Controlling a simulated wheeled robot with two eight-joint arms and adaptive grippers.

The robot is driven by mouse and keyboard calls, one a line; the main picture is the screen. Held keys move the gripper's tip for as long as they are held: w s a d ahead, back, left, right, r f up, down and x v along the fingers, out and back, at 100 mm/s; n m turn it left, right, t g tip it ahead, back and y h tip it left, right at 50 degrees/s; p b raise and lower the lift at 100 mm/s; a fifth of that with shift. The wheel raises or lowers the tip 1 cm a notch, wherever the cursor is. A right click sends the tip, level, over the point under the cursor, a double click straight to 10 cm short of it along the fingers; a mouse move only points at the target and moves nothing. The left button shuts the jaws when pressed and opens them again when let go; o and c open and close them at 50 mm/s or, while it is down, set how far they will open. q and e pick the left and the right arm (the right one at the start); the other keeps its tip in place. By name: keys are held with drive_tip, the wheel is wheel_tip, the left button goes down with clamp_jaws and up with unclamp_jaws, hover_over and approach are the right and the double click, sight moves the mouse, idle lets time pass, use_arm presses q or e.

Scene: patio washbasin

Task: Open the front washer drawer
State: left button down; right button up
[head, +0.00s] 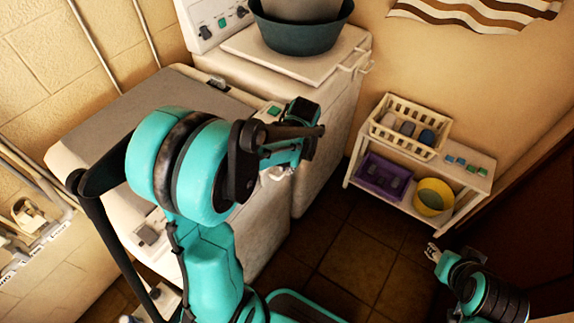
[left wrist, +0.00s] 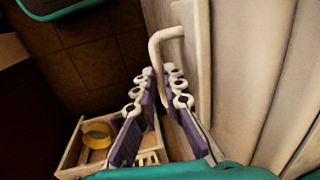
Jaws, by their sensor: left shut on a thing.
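The front washer (head: 262,222) is a white machine with a grey top, partly hidden by my left arm in the head view. In the left wrist view, a white bar handle (left wrist: 164,42) stands out from a pale front panel (left wrist: 195,62). My left gripper (left wrist: 160,88) is shut on this handle, its purple-backed fingers on either side of it. In the head view, the left wrist (head: 290,140) is at the washer's upper front edge; the grip itself is mostly hidden. My right gripper (head: 433,252) is low at the right, away from the washer; its opening is unclear.
A second washer (head: 318,115) with a dark green tub (head: 300,38) on it stands behind. A white shelf (head: 465,180) by the wall holds a cream basket (head: 408,128), a purple bin (head: 383,180) and a yellow bowl (head: 433,197). The tiled floor between is clear.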

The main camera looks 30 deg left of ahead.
use_arm(q)
drive_tip(key=d, duration=0.9)
drive_tip(key=shift+s+d, duration=0.2)
drive_tip(key=shift+s, duration=0.15)
drive_tip(key=c, duration=1.6)
unclamp_jaws()
wheel_tip(320, 180, up, 12)
drive_tip(key=d, duration=0.2)
drive_tip(key=shift+s+f, duration=0.1)
